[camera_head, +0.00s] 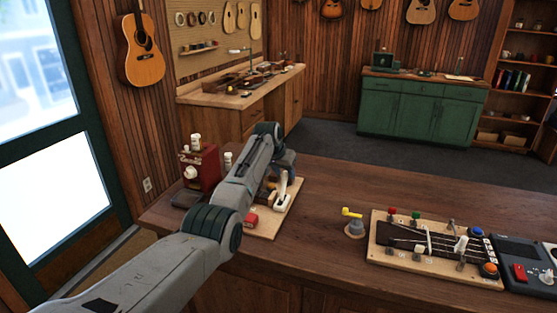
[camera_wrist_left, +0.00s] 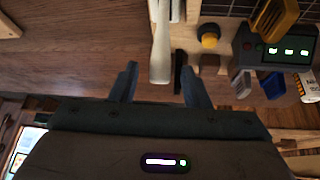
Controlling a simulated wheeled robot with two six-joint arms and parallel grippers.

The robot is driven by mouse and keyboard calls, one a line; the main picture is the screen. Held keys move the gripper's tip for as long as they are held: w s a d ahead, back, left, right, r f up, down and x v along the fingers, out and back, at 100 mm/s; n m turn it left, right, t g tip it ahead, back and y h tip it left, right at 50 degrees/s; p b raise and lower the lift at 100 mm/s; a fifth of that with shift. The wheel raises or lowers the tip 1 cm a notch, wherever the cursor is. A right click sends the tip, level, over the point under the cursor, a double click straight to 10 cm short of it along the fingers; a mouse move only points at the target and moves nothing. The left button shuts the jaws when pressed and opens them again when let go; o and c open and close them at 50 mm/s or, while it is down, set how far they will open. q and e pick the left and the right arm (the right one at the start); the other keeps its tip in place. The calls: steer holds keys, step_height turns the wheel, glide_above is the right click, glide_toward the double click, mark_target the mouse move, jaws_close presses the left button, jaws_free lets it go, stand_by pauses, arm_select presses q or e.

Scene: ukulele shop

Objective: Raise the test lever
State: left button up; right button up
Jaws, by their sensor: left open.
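A white lever (camera_head: 283,188), which looks like the test lever, stands on a light wooden board (camera_head: 264,228) at the left of the counter. In the wrist view the white lever (camera_wrist_left: 161,42) comes down from the top, its near end between or just beyond my fingertips. My left gripper (camera_wrist_left: 162,82) is open, with one finger on each side of the lever's end; I see no clear contact. In the head view my left arm hides part of the board and most of the gripper. My right gripper is in neither view.
A red machine (camera_head: 201,167) stands left of my arm. A yellow-handled crank (camera_head: 353,222) and a board with strings and knobs (camera_head: 420,246) lie to the right.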

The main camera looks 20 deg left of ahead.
arm_select(q)
steer(key=b+v, duration=0.2)
steer(key=v, duration=0.6)
steer(key=shift+s, duration=0.1)
